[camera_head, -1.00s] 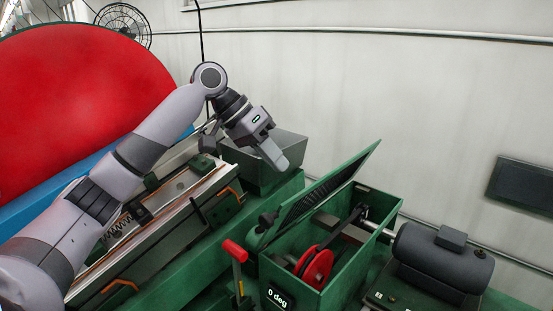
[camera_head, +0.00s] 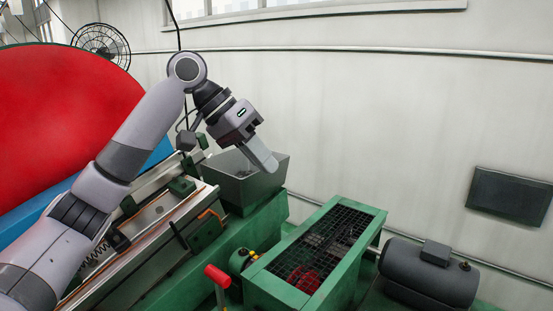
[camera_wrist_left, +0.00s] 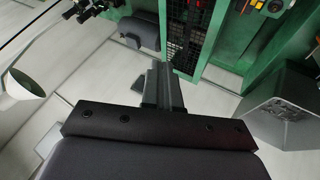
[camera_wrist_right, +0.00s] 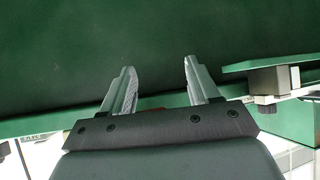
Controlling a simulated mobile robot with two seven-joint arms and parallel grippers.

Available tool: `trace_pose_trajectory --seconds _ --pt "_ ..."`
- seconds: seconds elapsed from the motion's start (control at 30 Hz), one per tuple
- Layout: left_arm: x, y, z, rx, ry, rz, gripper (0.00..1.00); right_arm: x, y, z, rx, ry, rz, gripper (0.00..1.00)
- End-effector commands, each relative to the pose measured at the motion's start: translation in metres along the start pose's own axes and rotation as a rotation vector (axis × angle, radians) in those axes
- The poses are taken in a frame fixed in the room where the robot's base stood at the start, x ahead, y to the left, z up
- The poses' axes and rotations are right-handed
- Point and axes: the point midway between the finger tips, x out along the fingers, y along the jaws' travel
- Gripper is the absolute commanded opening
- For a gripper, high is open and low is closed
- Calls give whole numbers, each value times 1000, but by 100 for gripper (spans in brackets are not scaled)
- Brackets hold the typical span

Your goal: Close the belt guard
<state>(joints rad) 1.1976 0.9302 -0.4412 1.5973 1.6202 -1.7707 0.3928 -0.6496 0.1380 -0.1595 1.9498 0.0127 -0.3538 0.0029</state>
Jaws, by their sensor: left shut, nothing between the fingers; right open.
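The belt guard (camera_head: 318,238), a green frame with black mesh, lies flat over the green box (camera_head: 277,291). A red pulley (camera_head: 306,279) shows through its mesh. The guard also shows at the top of the left wrist view (camera_wrist_left: 186,38). My left gripper (camera_head: 268,163) is shut and empty, above the grey bin and up and left of the guard, apart from it. Its closed fingers also show in the left wrist view (camera_wrist_left: 163,85). My right gripper (camera_wrist_right: 158,85) is open with nothing between its fingers, facing a dark green surface; it is not in the head view.
A grey bin (camera_head: 238,187) stands behind the guard box. A red-handled lever (camera_head: 217,277) stands at its left. A dark grey motor (camera_head: 425,275) is at the right. A large red wheel (camera_head: 60,110) fills the far left.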

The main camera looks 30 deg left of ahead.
Motion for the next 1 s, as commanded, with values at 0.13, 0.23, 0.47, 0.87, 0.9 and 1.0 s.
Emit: trace_pose_trajectory --seconds 0.13,0.23,0.47,0.87,0.9,1.0 --pt "-2 33 5 8 4 1 0 3 0 4 0 0 0 60" --pt "-3 48 8 5 4 1 0 3 0 4 0 0 1 60" --pt "-4 64 11 1 2 0 0 4 0 5 0 0 1 60" --pt "-5 65 11 0 2 0 0 4 0 5 -1 -1 0 60" --pt "-5 65 11 0 2 0 0 4 0 5 -1 -1 0 60" --pt "-5 64 11 0 2 0 0 4 0 5 -1 -1 0 60"
